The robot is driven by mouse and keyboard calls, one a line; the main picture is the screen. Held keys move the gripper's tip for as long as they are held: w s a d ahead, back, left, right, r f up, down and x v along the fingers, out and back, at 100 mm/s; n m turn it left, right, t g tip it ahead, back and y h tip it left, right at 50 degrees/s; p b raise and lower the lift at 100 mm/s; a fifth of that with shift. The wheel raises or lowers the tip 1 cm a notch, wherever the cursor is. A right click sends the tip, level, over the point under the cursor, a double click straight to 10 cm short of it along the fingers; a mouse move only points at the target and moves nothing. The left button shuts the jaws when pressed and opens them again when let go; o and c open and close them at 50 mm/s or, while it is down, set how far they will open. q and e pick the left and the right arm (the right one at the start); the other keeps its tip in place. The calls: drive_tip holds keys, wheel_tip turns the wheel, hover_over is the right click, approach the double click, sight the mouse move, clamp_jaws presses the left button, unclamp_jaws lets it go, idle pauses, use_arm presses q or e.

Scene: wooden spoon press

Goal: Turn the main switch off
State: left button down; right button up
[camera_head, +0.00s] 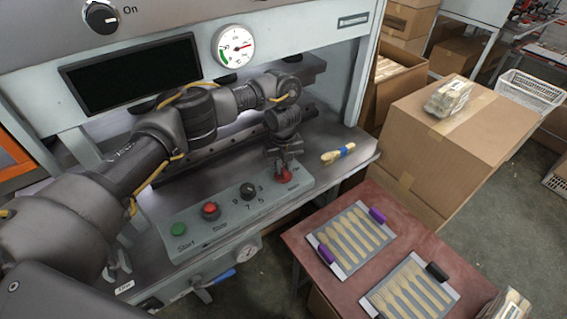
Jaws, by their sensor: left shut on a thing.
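A grey control panel (225,235) sits on the front of the press. It carries a green button (178,229), a red button (210,210), a black dial (248,190) with numbers round it, and a red knob (285,176) at its right end. My left gripper (282,168) points down and is shut on this red knob; the fingers partly hide it and its label. A black rotary switch (102,17) with the word "On" beside it is on the upper left of the press. My right gripper is out of view.
A bundle of wooden spoons with a blue band (338,153) lies on the press table, right of the gripper. A large cardboard box (430,145) stands at the right. A gauge (233,46) is above.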

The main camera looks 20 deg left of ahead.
sight(283, 168)
use_arm(q)
drive_tip(key=shift+n+p, duration=0.45)
drive_tip(key=shift+n, duration=0.85)
drive_tip(key=c, duration=1.3)
unclamp_jaws()
drive_tip(key=shift+r, duration=0.1)
drive_tip(key=shift+r, duration=0.3)
wheel_tip(283, 168, up, 10)
drive_tip(key=shift+r, duration=0.1)
